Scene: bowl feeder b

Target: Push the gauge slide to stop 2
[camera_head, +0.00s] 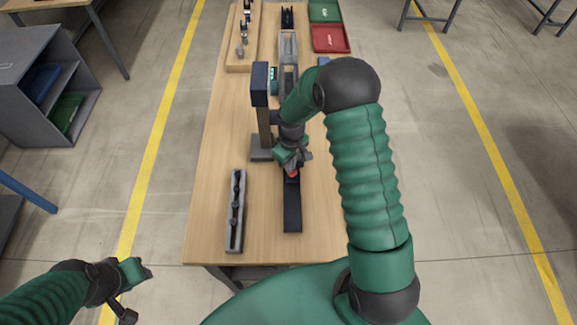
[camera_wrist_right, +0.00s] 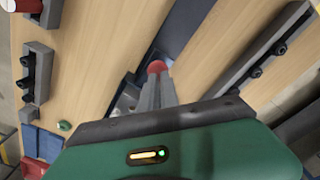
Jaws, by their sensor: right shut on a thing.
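A red knob (camera_head: 293,175) stands on a dark slide rail (camera_head: 292,212) that runs lengthwise along the table. My right gripper (camera_head: 292,170) is over the rail and shut on this knob. In the right wrist view the two grey fingers meet at the red knob (camera_wrist_right: 157,67), and the dark rail (camera_wrist_right: 192,22) runs on beyond it. The slide under the knob is mostly hidden by the gripper. I cannot make out any stop numbers. My left gripper (camera_head: 132,292) hangs low at the left, off the table and apart from everything; its fingers are unclear.
A grey bar with several dark knobs (camera_head: 236,212) lies left of the rail. A dark post (camera_head: 264,125) on a grey base stands just beyond. Red (camera_head: 331,38) and green (camera_head: 324,11) trays sit at the back right. The front right tabletop is clear.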

